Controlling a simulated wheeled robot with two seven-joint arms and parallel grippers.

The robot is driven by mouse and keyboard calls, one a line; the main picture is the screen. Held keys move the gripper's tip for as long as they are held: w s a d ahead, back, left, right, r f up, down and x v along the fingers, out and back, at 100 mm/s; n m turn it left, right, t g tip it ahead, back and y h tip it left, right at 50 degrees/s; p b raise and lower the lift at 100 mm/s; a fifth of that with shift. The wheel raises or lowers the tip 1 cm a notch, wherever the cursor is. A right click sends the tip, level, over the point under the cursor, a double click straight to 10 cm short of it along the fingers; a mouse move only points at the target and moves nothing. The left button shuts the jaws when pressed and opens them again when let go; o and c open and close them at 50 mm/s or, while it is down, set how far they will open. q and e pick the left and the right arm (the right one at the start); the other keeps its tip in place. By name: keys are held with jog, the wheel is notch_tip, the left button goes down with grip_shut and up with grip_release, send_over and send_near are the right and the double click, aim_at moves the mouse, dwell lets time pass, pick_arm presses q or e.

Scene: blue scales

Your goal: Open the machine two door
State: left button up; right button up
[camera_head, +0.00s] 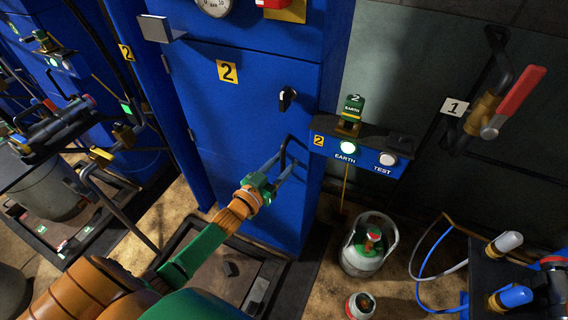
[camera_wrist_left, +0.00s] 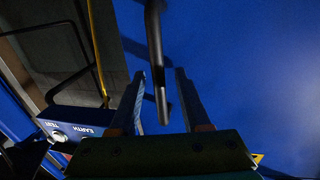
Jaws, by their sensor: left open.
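The machine two door (camera_head: 245,125) is the blue cabinet front with a yellow "2" label (camera_head: 227,72), and it looks shut. Its black bar handle (camera_head: 288,145) stands at the door's right side, partly hidden by my fingers. My left gripper (camera_head: 284,161) is open at the handle. In the left wrist view the dark handle bar (camera_wrist_left: 154,45) reaches down between the two spread fingers of the left gripper (camera_wrist_left: 160,75), with gaps visible on both sides. The blue door surface (camera_wrist_left: 250,70) fills the right of that view. My right gripper is not in view.
A blue box with EARTH and TEST buttons (camera_head: 358,154) juts out right of the door. A gas cylinder (camera_head: 368,245) and a small canister (camera_head: 360,305) stand on the floor. A red-handled valve (camera_head: 520,90) is on the grey wall.

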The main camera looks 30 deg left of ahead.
pick_arm(q)
grip_shut()
dwell(1.4)
